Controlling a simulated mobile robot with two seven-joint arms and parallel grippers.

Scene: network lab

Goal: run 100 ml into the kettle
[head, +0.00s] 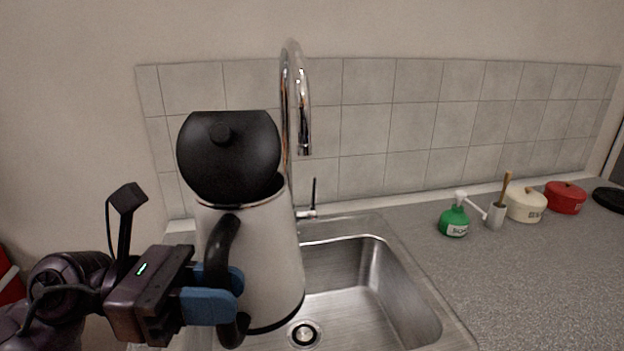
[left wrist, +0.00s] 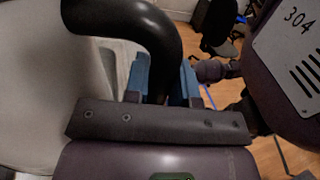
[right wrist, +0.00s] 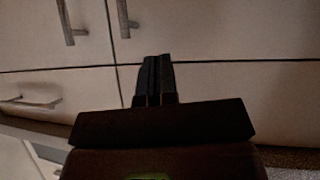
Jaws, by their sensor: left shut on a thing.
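The kettle (head: 262,262) is light grey with a black lid (head: 228,160) that stands open, and a black handle (head: 222,250). It is held over the left part of the sink, roughly upright. My left gripper (head: 225,297) has its blue fingers shut on the kettle handle, which also shows in the left wrist view (left wrist: 150,30). The chrome tap (head: 304,120) arches behind the kettle, and its spout end is to the right of the lid. No water stream shows. The tap lever (head: 313,200) is beside the tap's base. My right gripper (right wrist: 155,80) is shut and empty before cabinet doors.
The steel sink (head: 365,275) has a drain (head: 304,334) and is empty. A green soap bottle (head: 454,222), a brush holder (head: 496,215), a cream pot (head: 526,205) and a red pot (head: 566,198) stand on the counter (head: 530,275) at right. The counter's front is clear.

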